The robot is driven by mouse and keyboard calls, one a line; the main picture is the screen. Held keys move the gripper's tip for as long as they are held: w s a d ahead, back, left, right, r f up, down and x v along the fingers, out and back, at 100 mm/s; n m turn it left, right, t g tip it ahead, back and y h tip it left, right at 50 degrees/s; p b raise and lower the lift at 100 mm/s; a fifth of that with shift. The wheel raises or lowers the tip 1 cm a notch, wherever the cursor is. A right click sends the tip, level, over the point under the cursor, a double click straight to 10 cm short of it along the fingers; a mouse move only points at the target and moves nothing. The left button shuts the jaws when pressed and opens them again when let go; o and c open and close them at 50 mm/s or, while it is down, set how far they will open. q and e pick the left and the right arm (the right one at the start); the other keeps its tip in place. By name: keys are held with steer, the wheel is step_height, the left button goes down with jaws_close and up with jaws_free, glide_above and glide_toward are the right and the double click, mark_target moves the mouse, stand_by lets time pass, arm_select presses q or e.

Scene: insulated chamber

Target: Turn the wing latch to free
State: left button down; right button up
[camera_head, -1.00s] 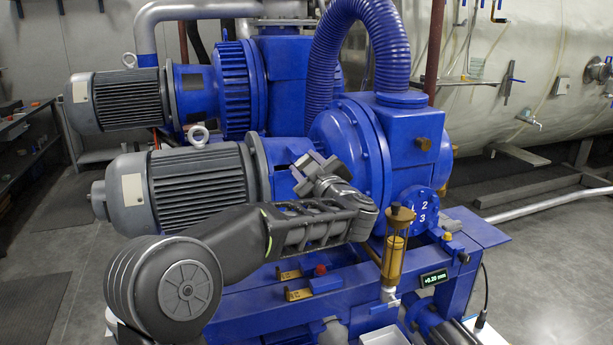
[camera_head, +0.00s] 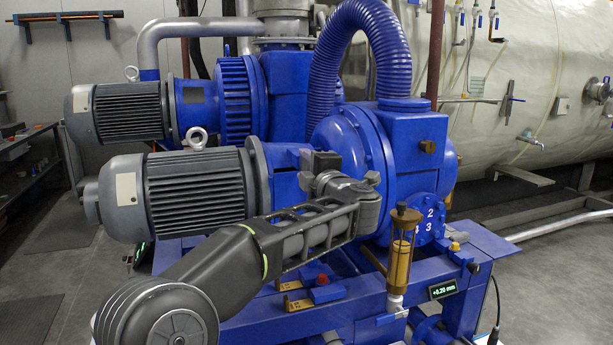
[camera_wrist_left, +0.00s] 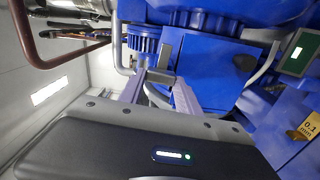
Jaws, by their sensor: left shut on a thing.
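My left gripper (camera_head: 322,168) is at the blue housing between the grey front motor and the round blue casing. Its fingertips are hard to make out in the head view. In the left wrist view its two fingers (camera_wrist_left: 160,86) are shut on a small grey piece (camera_wrist_left: 163,58), which looks like the wing latch. The piece stands out against the blue housing (camera_wrist_left: 208,68). How far the latch is turned cannot be told. My right gripper is in neither view.
The grey motor (camera_head: 195,190) lies left of my gripper, the round blue casing (camera_head: 350,150) right of it. A brass-coloured sight glass (camera_head: 399,262) stands in front of the pump, near a small display (camera_head: 447,289). Open floor lies at the far left.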

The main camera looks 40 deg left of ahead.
arm_select(q)
steer(key=shift+f+n+b, duration=0.1)
steer(key=shift+n+b, duration=0.2)
steer(key=shift+n, duration=0.1)
steer(key=c, duration=0.8)
jaws_free()
steer(key=shift+c, duration=0.2)
steer(key=shift+d, duration=0.1)
steer(key=b+v, duration=0.1)
steer(key=v, duration=0.6)
steer(key=shift+s+d, duration=0.25)
steer(key=shift+d, duration=0.05)
